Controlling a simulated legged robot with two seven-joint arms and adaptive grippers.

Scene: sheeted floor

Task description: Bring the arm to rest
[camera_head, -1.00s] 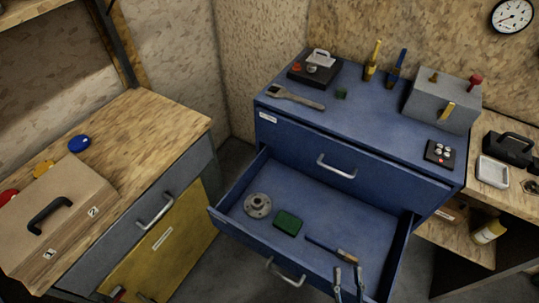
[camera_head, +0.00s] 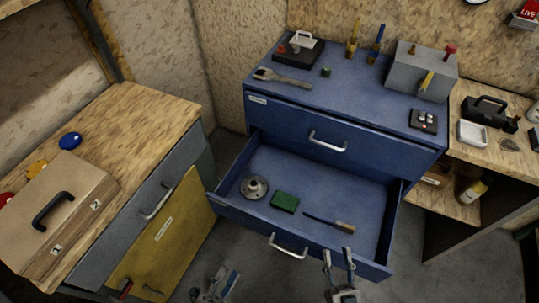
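My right gripper (camera_head: 338,255) is at the bottom centre, in front of the open blue drawer (camera_head: 225,203). Its two fingers point up and stand apart, with nothing between them. My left gripper (camera_head: 226,277) is low in the picture, over the grey floor between the yellow cabinet door and the drawer. It is small and dark, and its finger gap is not clear. No held object shows in either gripper. In the drawer lie a round metal flange (camera_head: 254,187), a green block (camera_head: 285,202) and a brush (camera_head: 330,222).
The blue cabinet top (camera_head: 300,105) holds a wrench (camera_head: 283,78), a grey box (camera_head: 420,72) and small tools. A workbench (camera_head: 150,115) with a tan toolbox (camera_head: 62,215) stands at left. The drawer juts out close to my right gripper. Grey floor (camera_head: 430,285) is clear at lower right.

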